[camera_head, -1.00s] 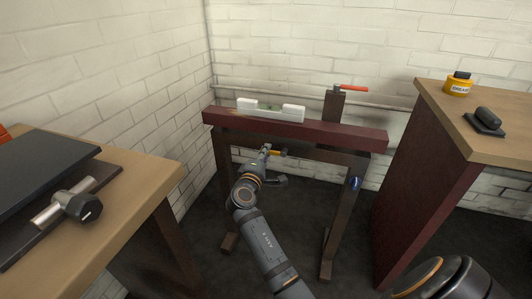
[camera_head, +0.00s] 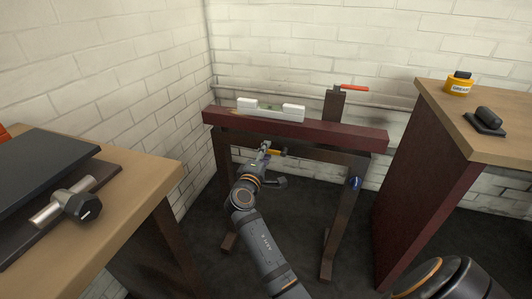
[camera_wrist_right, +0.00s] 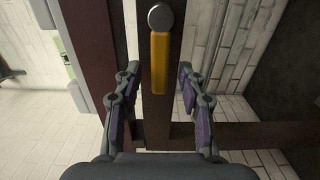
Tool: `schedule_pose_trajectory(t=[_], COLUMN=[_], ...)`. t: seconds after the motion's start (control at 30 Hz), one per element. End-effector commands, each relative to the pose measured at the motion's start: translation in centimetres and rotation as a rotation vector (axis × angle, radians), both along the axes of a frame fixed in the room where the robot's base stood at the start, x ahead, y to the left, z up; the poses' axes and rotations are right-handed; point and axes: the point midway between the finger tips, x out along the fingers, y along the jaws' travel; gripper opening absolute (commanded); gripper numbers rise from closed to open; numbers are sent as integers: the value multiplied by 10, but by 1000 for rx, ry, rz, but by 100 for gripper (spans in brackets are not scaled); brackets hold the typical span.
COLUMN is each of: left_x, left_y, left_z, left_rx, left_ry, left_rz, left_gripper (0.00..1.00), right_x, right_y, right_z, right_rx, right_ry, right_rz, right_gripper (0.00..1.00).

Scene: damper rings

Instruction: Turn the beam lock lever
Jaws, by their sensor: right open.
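The lock lever is a yellow bar (camera_wrist_right: 160,62) on a round grey pivot (camera_wrist_right: 160,17), mounted on a dark rail below the beam. My right gripper (camera_head: 267,150) is at the lever. In the right wrist view my right gripper (camera_wrist_right: 159,69) is open, with one finger on each side of the lever's free end and a visible gap on both sides. The dark red beam (camera_head: 330,132) lies across the stand above. My left gripper is not in view.
A white level-like block with a green part (camera_head: 270,109) rests on the beam. A post with a red handle (camera_head: 352,88) stands behind it.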

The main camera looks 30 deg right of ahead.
Motion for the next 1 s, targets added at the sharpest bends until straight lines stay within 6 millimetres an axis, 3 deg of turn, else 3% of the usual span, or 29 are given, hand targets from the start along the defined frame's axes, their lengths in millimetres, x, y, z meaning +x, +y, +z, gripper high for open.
schedule_pose_trajectory(t=[0.67,1.0], left_x=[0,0], left_y=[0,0], left_z=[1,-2], left_rx=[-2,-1], left_ry=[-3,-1], left_rz=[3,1], left_gripper=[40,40], right_x=[-10,-32], right_y=[12,38], right_z=[0,-5], right_rx=[1,9], right_ry=[1,5], right_rz=[0,1], right_gripper=[40,40])
